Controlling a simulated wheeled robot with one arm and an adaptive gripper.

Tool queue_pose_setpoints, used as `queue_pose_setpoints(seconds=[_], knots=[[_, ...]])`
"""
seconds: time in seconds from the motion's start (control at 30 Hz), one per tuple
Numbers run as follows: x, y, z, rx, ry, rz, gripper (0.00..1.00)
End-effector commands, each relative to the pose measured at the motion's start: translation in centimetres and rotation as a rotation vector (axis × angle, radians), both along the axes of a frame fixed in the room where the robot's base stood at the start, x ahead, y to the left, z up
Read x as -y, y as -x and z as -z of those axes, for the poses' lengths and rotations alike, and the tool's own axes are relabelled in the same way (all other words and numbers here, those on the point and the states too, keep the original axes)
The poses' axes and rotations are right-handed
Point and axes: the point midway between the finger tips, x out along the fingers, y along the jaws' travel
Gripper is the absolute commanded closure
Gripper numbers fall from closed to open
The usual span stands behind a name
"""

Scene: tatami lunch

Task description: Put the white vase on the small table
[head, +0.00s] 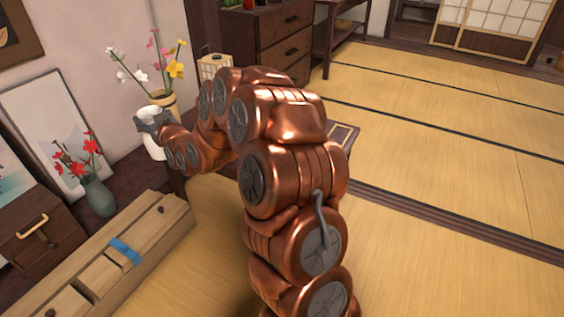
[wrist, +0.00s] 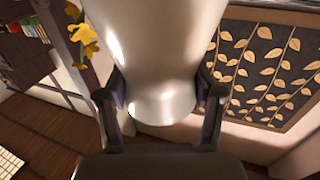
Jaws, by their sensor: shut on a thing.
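The white vase (head: 154,147) shows in the head view below my gripper (head: 151,121), partly covered by it. In the wrist view the vase (wrist: 160,45) fills the middle, between the two fingers of my gripper (wrist: 161,104), which is shut on it. I cannot tell whether the vase's base touches a surface. A low dark table (head: 344,137) shows only in part behind my arm in the head view; most of its top is hidden. I cannot tell for sure that it is the small table.
A tan pot (head: 167,103) with pink, white and yellow flowers stands close behind the vase. A green vase (head: 99,196) with red flowers is at the left. A wooden box (head: 130,240) lies in front. Open tatami (head: 440,130) spreads to the right.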

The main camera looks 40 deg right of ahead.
Motion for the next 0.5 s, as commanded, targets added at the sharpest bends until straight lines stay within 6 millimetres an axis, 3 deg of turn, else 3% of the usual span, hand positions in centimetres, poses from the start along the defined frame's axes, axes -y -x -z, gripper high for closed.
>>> queue_pose_setpoints(seconds=[0.03, 0.2, 0.5], knots=[[2.1, 0.5, 0.3, -0.002, -0.001, 0.014, 1.00], [7.1, 2.3, 1.7, -0.001, -0.001, 0.031, 1.00], [14.3, 6.7, 4.2, -0.003, -0.001, 0.046, 1.00]])
